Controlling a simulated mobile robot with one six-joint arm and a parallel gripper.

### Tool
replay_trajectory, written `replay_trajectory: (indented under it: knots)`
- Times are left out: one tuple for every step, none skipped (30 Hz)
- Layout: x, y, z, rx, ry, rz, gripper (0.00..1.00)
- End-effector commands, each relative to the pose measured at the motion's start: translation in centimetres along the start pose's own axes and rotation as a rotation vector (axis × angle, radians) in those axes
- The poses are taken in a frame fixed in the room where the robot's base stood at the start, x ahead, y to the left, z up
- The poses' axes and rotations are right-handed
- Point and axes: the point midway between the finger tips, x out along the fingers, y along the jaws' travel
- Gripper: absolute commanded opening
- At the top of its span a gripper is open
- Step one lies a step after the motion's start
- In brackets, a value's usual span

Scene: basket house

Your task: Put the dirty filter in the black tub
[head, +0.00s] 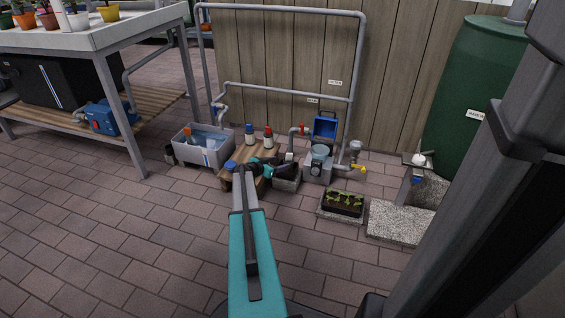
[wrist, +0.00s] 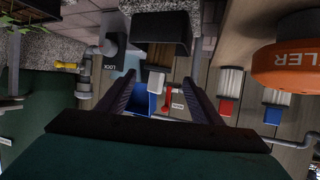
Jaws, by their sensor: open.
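My gripper (head: 274,168) is at the far end of my outstretched arm, beside the low wooden table, partly over a dark tub. In the wrist view my gripper (wrist: 158,77) shows two dark fingers spread apart with nothing held between them. The black tub (head: 287,184) stands on the paving just right of the wooden table; it appears to be the black box in the wrist view (wrist: 162,28), beyond the fingertips. I cannot pick out the dirty filter in either view. A grey housing (head: 319,166) with a clear dome and a blue piece (head: 324,127) above it stands right of the tub.
Bottles with blue (head: 250,133) and red (head: 268,137) caps stand on the wooden table (head: 232,177). A grey bin (head: 213,155) with water is at left. A seedling tray (head: 343,204) sits front right. Pipes and a red-handled valve (wrist: 168,98) rise behind. Paving in front is clear.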

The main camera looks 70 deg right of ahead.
Motion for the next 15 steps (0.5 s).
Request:
replay_trajectory:
  knots:
    - [-1.1, 0.2, -0.2, -0.001, 0.0, 0.0, 0.6]
    - [-1.6, 0.2, -0.2, -0.001, 0.0, 0.0, 0.6]
    - [-2.2, 0.1, -0.2, 0.0, 0.0, -0.001, 0.6]
    - [-2.7, 0.1, -0.2, 0.0, -0.001, -0.002, 0.6]
    - [-3.2, 0.1, -0.2, 0.0, -0.001, -0.002, 0.6]
    - [-3.8, 0.1, -0.2, 0.0, -0.001, -0.001, 0.6]
    - [-4.2, 0.2, -0.2, 0.0, 0.0, 0.0, 0.6]
    - [-4.5, 0.2, -0.2, 0.0, 0.0, 0.0, 0.6]
    - [-5.0, 0.1, -0.1, 0.0, 0.0, 0.0, 0.6]
    - [-5.3, 0.1, -0.1, 0.0, -0.001, 0.0, 0.6]
    - [-5.6, 0.1, -0.1, 0.0, -0.001, -0.001, 0.6]
    - [-6.0, 0.1, -0.1, 0.0, -0.001, -0.001, 0.6]
    - [-6.2, 0.1, -0.1, 0.0, -0.001, -0.001, 0.6]
    - [-6.3, 0.1, -0.1, 0.0, -0.001, -0.001, 0.6]
    - [-6.5, 0.1, 0.0, 0.0, -0.001, 0.0, 0.6]
